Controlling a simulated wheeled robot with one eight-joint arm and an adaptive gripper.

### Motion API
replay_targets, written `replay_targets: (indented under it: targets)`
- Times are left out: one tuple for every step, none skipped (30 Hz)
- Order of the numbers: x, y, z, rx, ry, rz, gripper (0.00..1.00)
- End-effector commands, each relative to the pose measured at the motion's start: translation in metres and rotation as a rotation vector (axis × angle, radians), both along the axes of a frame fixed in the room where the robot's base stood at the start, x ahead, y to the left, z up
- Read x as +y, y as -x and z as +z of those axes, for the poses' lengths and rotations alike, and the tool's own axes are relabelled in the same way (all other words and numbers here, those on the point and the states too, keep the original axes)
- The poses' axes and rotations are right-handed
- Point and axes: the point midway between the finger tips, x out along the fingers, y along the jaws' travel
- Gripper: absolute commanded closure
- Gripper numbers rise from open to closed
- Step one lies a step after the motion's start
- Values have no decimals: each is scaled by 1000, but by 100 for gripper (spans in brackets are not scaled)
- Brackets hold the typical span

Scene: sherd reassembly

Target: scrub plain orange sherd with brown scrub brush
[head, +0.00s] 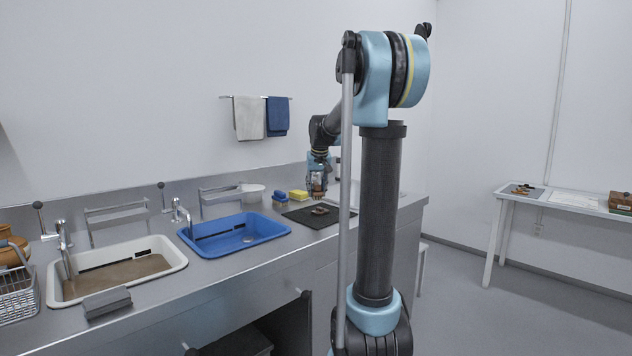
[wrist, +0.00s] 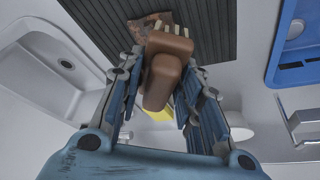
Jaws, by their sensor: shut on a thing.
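The brown scrub brush (wrist: 165,65) is between the fingers of my gripper (wrist: 160,95), which is shut on it. Its pale bristles show at the far end in the wrist view. A brownish-orange sherd (wrist: 137,27) lies on the dark ribbed mat (wrist: 225,25), partly hidden behind the brush. In the head view the sherd (head: 321,210) lies on the mat (head: 298,215), and my gripper (head: 318,192) points down just above it. I cannot tell whether the bristles touch the sherd.
A blue basin (head: 205,247) and a white basin with brown contents (head: 172,258) are left of the mat. A yellow sponge (head: 298,194) and a blue block (head: 280,196) stand behind it. A grey block (head: 107,302) lies near the counter's front edge. A side table (head: 575,202) stands far right.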

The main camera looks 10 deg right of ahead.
Motion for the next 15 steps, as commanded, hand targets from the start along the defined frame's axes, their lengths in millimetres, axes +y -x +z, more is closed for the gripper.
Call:
replay_targets:
  targets:
    - [0, 0, 5, 0, 0, 0, 93]
    - [0, 0, 7, 0, 0, 0, 93]
    - [0, 0, 10, 0, 0, 0, 93]
    - [0, 0, 13, 0, 0, 0, 93]
    - [0, 0, 15, 0, 0, 0, 93]
    - [0, 0, 18, 0, 0, 0, 93]
    - [0, 0, 20, 0, 0, 0, 93]
    - [0, 0, 23, 0, 0, 0, 93]
    - [0, 0, 26, 0, 0, 0, 93]
    - [0, 0, 29, 0, 0, 0, 93]
    - [0, 0, 31, 0, 0, 0, 93]
    - [0, 0, 33, 0, 0, 0, 93]
    - [0, 0, 35, 0, 0, 0, 93]
    - [0, 0, 36, 0, 0, 0, 93]
    - [0, 0, 37, 0, 0, 0, 93]
